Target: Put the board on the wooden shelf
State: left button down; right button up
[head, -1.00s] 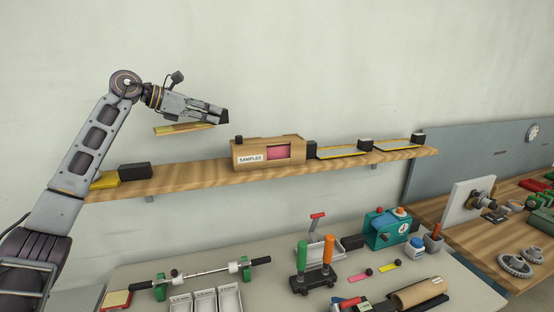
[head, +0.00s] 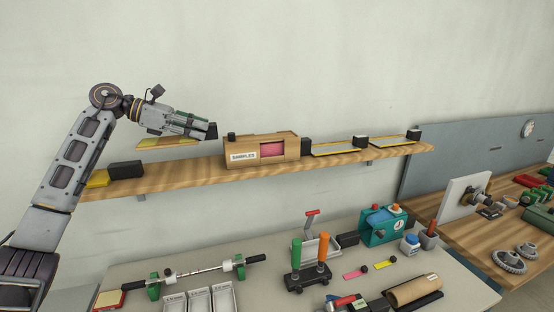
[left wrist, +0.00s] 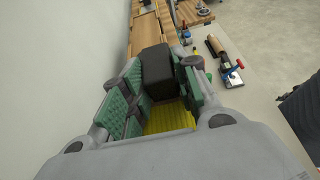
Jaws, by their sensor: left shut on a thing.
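The board (head: 167,142) is a thin flat piece, yellowish in the head view, with a black block (head: 211,131) at its right end. It is held roughly level a little above the wooden shelf (head: 200,175), left of the samples box. My left gripper (head: 192,127) is shut on the board, its fingers pointing right. In the left wrist view the black block (left wrist: 157,66) sits between the green finger pads, with the yellow board surface (left wrist: 170,117) below. The fingers hide part of the board. My right gripper is in neither view.
On the shelf, a yellow piece with a black block (head: 126,169) lies at the left end. The samples box (head: 238,156) stands mid-shelf, with two yellow-edged boards (head: 335,149) (head: 392,140) to its right. Bare shelf lies below the held board. A cluttered table stands below.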

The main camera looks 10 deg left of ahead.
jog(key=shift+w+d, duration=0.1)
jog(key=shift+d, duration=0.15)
pick_arm(q)
jog(key=shift+f, duration=0.45)
notch_tip(320, 180, down, 2)
jog(key=shift+f, duration=1.45)
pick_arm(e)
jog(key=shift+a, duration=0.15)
pick_arm(q)
jog(key=shift+f, duration=2.05)
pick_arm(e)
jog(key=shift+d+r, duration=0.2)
